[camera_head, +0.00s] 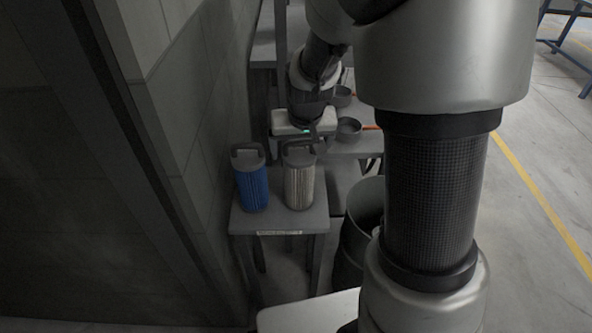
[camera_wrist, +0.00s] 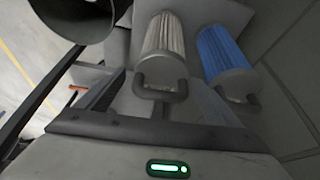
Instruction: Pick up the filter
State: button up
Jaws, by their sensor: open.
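Two cylindrical filters with dark top handles stand upright on a small grey table (camera_head: 280,222). The beige pleated filter (camera_head: 299,184) is on the right in the head view; the blue filter (camera_head: 252,186) is on the left, beside it and apart. My gripper (camera_head: 306,139) is open and empty, at the handle of the beige filter. In the wrist view the beige filter (camera_wrist: 165,38) is in the middle, its handle lying between the open fingers of my gripper (camera_wrist: 160,100). The blue filter (camera_wrist: 220,52) is to the right there. Contact with the handle cannot be told.
A wall (camera_head: 205,110) runs close along the left of the table. A dark round bin (camera_head: 358,235) stands just right of it, also in the wrist view (camera_wrist: 75,15). Behind are round pans (camera_head: 348,129) on another table. Open floor lies far right.

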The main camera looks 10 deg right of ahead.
jog(key=x, duration=0.4)
jog(key=shift+f+b, duration=0.25)
jog(key=shift+b, duration=0.15)
jog(key=c, duration=1.2)
jog(key=shift+r, duration=0.1)
jog(key=shift+c, duration=0.2)
jog(key=shift+w+r, duration=0.1)
